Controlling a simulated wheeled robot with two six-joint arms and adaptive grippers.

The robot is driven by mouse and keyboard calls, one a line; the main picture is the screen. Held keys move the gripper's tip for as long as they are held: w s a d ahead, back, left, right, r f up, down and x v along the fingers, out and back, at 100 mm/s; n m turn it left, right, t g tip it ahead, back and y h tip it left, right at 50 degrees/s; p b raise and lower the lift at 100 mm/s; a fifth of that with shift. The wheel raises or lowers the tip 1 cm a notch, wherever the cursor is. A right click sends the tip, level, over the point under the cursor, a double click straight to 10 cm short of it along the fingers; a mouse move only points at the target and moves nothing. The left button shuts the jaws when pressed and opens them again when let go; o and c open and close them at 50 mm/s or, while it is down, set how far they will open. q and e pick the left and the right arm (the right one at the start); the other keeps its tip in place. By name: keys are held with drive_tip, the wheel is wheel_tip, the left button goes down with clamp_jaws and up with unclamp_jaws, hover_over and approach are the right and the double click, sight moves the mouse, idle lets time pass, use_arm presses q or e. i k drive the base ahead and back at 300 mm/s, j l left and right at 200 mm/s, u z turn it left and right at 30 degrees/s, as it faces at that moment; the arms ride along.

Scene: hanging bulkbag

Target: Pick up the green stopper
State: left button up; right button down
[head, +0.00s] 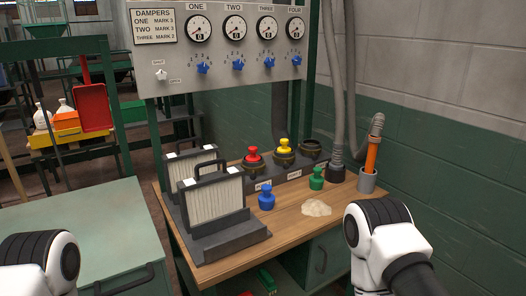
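The green stopper (317,179) stands upright on the wooden bench top (281,237), right of the middle. It sits in front of the black sockets at the back and behind a small pile of pale powder (316,208). Nothing is touching it. Neither gripper is in view. Only white and black links of my arms show, at the lower left and lower right corners. The right link is nearer the stopper but apart from it.
A blue stopper (266,197) stands left of the green one. Red (253,155) and yellow (284,146) stoppers sit in sockets behind. Filter panels (213,203) stand at left. A grey cup (367,180) holds an orange-handled tool. A gauge panel (220,40) rises behind.

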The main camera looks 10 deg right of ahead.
sight(317, 182)
drive_tip(key=i+l+u, duration=0.1)
drive_tip(key=l+u, duration=0.9)
